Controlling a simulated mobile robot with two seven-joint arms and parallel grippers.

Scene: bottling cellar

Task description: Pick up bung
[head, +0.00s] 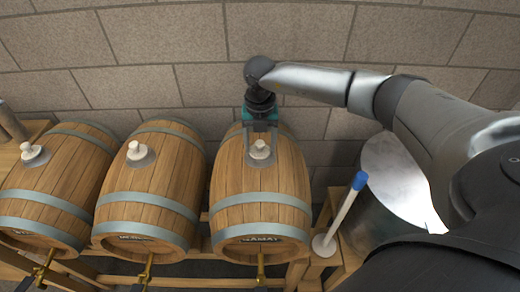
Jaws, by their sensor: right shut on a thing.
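Three wooden barrels with grey hoops lie side by side, each with a pale bung on top. The right barrel (260,190) has a bung (260,149) between the fingers of my right gripper (260,152). The gripper reaches down from above and is shut on this bung, which is upright at the bung hole. I cannot tell whether it is lifted clear of the barrel. The middle barrel (160,190) has its own bung (136,151), and the left barrel (65,180) has another bung (30,152). My left gripper is not in view.
A wooden rack (300,270) carries the barrels, with brass taps (148,270) at their fronts. A blue-tipped white rod (345,210) stands at the right, beside a dark drum with a pale top (392,175). A block wall (150,45) is close behind.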

